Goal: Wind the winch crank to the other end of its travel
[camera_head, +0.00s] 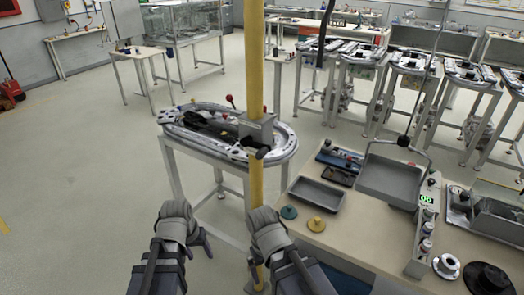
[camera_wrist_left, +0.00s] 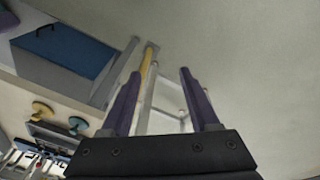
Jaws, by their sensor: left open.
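I cannot make out the winch crank with certainty. An oval ring track (camera_head: 178,128) stands on a white-legged stand ahead of me, with a small red-knobbed lever (camera_head: 230,100) at its far side. A yellow pole (camera_head: 257,60) rises in front and hides part of the track. My left gripper (camera_head: 203,242) is low in front of the stand, apart from the track; its open, empty fingers (camera_wrist_left: 160,73) show in the left wrist view. My right gripper (camera_head: 257,276) is beside the pole's lower part, with its fingers mostly hidden.
A workbench (camera_head: 345,235) on the right holds a grey tray (camera_head: 318,194), a teal knob (camera_head: 289,212) and a yellow knob (camera_head: 316,224). A grey pan (camera_head: 390,180) hangs from a cable above it. More track stands fill the back right. The left floor is clear.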

